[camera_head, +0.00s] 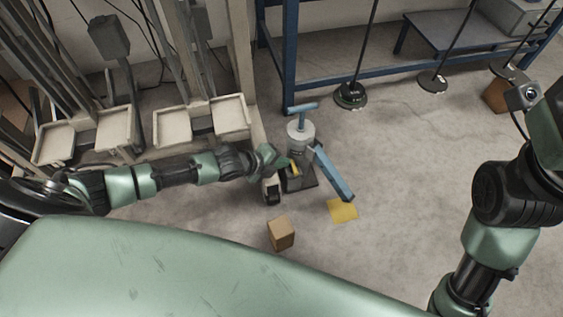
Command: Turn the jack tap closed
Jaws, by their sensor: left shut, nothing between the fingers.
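The jack (301,133) stands upright on the floor near the middle of the view. It has a pale grey cylinder, a blue T-shaped top, a dark base and a blue lever (333,172) slanting down to the right. A small yellow part, apparently the tap (294,168), shows low on its left side. My left gripper (284,162) reaches in from the left, shut and empty, right beside the yellow part. I cannot tell whether they touch. My left wrist hides part of the jack's left side. My right arm is at the right edge, its gripper out of view.
A cardboard box (281,233) and a yellow sheet (342,210) lie on the floor in front of the jack. Beige metal trays (202,119) stand at left. A blue frame (289,60) rises behind. Floor to the right is mostly clear.

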